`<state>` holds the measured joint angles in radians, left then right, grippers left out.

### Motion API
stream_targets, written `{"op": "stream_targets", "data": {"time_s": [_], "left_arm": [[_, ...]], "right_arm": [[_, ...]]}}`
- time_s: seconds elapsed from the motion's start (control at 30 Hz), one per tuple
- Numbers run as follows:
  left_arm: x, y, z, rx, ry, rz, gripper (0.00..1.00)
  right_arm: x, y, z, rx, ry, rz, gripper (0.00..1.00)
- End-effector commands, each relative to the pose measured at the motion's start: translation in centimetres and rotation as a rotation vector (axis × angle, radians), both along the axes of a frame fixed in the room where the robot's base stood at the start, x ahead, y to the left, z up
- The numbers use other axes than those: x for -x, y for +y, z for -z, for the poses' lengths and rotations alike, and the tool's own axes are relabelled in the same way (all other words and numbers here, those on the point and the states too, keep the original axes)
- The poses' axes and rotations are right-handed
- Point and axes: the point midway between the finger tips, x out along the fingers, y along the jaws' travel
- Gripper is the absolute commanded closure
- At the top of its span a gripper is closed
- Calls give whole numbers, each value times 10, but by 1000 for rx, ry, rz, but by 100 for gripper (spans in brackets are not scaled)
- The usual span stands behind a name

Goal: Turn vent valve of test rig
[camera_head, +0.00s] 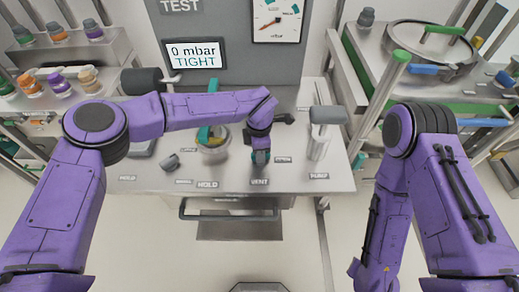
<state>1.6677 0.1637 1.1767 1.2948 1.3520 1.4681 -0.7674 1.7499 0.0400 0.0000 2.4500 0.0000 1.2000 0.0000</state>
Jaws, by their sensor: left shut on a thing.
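The test rig's grey bench (140,185) stands in front of me, with a label reading VENT (260,182) near its front edge. My left gripper (261,158) points down just behind that label. It is shut on the small vent valve, which it mostly hides, so I cannot tell the handle's angle.
A metal vessel with a teal and orange part (213,143) stands left of my left gripper. A pump-like post with a grey top (324,116) stands to the right. Racks of coloured caps (60,35) are at the left, and a cart with a round vessel (430,48) at the right.

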Motion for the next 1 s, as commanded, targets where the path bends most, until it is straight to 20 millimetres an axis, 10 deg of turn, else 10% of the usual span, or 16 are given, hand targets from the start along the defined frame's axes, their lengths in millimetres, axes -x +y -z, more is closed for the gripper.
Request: {"op": "stream_targets", "data": {"time_s": [0.9,0.93,1.0], "left_arm": [[-2,0,-2,2,-5,167,100],[-2,0,-2,2,-5,167,65],[-2,0,-2,1,-5,166,49]], "right_arm": [[0,0,-5,0,0,0,57],[0,0,-5,0,0,0,57],[0,0,-5,0,0,0,57]]}}
